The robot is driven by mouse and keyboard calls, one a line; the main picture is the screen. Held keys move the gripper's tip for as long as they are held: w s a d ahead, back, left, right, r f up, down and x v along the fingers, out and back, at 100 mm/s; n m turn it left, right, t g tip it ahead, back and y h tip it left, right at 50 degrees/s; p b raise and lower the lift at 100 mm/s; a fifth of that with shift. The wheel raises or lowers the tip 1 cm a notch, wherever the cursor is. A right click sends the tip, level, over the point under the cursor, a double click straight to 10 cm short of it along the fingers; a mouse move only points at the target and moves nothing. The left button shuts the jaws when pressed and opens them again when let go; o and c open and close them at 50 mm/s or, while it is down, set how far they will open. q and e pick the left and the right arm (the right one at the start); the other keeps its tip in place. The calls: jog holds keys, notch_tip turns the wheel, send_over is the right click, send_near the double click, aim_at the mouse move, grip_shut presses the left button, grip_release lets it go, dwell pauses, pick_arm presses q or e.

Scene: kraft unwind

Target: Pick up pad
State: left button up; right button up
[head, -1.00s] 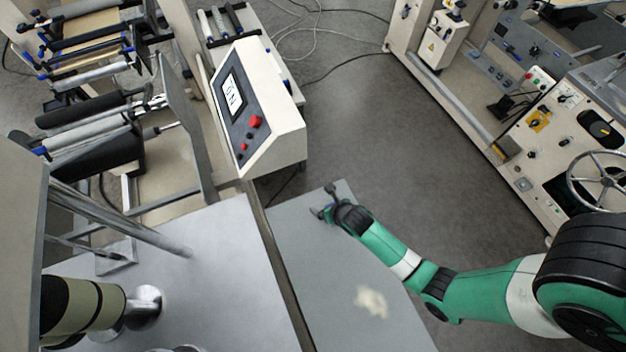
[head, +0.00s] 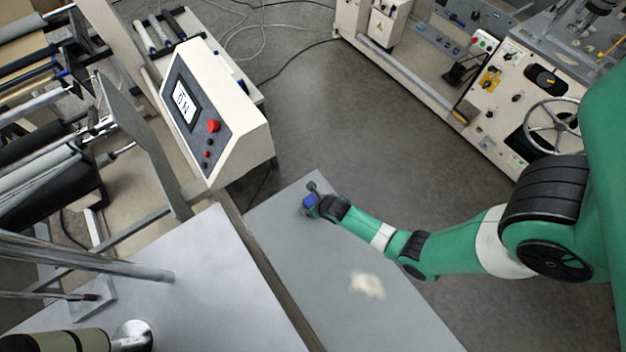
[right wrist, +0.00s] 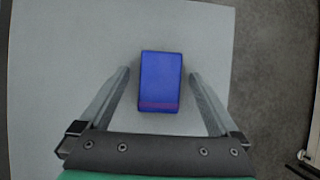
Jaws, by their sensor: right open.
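The pad is a small blue block (right wrist: 160,80) with a reddish band along its near edge. In the right wrist view it lies on the grey table (right wrist: 60,70), between the lines of the two fingers. My right gripper (right wrist: 160,90) is open, with one finger on each side of the pad and a gap on both sides. In the head view my right gripper (head: 306,198) is over the far end of the grey table, and the blue pad (head: 310,201) shows partly beside it. My left gripper is not seen.
A pale crumpled patch (head: 367,285) lies on the grey table. A control box (head: 215,115) with a screen and red buttons stands at the table's far left. A machine with a handwheel (head: 552,127) stands at the right. Bare floor (head: 340,120) lies beyond the table.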

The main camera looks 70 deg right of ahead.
jog(key=shift+w+d+f, duration=0.1)
jog(key=shift+w+f, duration=0.05)
jog(key=shift+f, duration=0.15)
jog(key=shift+r, duration=0.1)
jog(key=c, duration=1.5)
